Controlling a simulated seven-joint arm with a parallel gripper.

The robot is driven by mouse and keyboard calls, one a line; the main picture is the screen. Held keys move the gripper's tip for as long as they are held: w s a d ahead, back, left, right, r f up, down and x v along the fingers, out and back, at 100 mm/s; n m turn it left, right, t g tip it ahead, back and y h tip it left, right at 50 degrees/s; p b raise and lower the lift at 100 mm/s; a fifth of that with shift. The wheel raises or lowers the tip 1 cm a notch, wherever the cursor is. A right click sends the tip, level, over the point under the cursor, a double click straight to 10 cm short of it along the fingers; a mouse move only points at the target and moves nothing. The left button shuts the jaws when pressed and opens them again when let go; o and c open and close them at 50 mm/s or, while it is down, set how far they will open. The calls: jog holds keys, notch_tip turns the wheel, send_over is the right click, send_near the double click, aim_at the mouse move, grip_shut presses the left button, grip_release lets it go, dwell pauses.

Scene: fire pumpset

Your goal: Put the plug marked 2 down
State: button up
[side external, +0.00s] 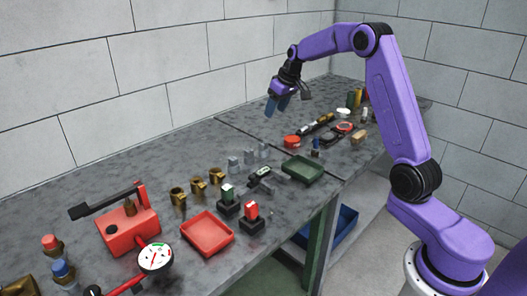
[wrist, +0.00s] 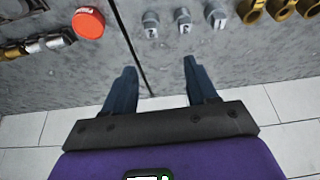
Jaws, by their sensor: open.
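Three small grey plugs (side external: 248,157) stand upright in a row on the grey bench, near its middle. In the wrist view they show at the top, each with a number label. The left plug (wrist: 151,25) seems to be marked 2, but the digits are small and hard to read. The middle plug (wrist: 183,21) and the right plug (wrist: 215,16) stand beside it. My gripper (side external: 276,106) is open and empty, raised above the bench towards the wall. In the wrist view its fingers (wrist: 160,75) are apart with only bench between them, clear of the plugs.
A red round lid (wrist: 88,22) lies left of the plugs. Brass fittings (side external: 198,187) stand beside the plugs. A green tray (side external: 302,169), a red tray (side external: 207,234) and a red pump (side external: 128,230) are on the bench. The bench by the wall is bare.

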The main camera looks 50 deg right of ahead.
jog(key=d, duration=0.2)
send_over(264, 143)
jog(key=s, duration=0.3)
notch_tip(264, 143, down, 11)
jog(key=shift+x, duration=2.95)
jog(key=shift+w+r, duration=0.1)
jog(key=shift+w, duration=0.05)
grip_shut()
